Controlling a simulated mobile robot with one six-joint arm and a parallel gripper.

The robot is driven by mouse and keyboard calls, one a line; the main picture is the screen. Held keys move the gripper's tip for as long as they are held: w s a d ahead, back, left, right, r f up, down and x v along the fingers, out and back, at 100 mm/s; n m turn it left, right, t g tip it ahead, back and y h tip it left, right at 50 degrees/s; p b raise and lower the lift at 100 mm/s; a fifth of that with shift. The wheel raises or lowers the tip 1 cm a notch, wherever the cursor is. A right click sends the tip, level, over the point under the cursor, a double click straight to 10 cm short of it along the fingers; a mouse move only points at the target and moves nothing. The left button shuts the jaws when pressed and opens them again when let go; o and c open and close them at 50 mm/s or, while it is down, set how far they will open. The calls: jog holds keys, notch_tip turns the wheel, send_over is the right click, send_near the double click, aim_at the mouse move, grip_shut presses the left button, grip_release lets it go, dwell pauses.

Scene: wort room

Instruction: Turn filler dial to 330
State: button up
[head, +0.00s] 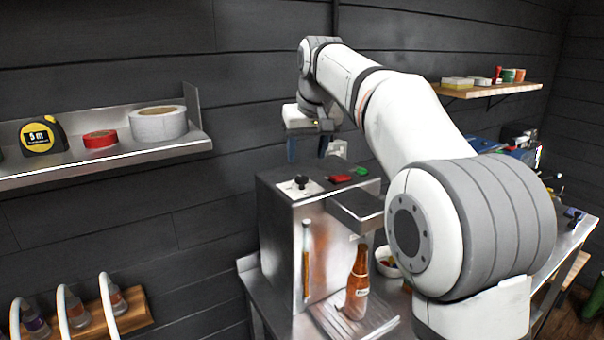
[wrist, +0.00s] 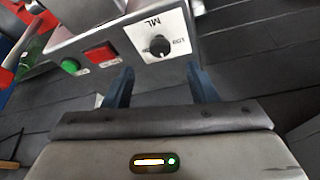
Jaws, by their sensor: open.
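The filler (head: 280,235) is a steel box on the bench in the head view. Its dial (head: 301,182) is a small black knob on a white plate on top. In the wrist view the dial (wrist: 160,46) sits on the white plate marked ML, seen upside down, with a light pointer mark; its exact setting is too small to read. My gripper (head: 308,154) is above the filler, its blue fingers apart and empty. In the wrist view the gripper (wrist: 160,70) has one finger on each side below the knob, touching nothing that I can see.
A red button (head: 341,179) and a green button (head: 361,171) are beside the dial. A brown bottle (head: 357,285) stands at the filler's front, with a bowl (head: 388,266) behind it. A wall shelf (head: 100,160) holds tape rolls at left. Dark plank wall lies behind.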

aim_at(301, 178)
jog(key=x, duration=0.7)
jog(key=shift+w+a+f+p, duration=0.15)
jog(key=shift+w+f+p, duration=0.05)
jog(key=shift+f+p, duration=0.1)
jog(key=c, duration=0.9)
jog(key=shift+a, duration=0.1)
jog(key=shift+c, duration=0.3)
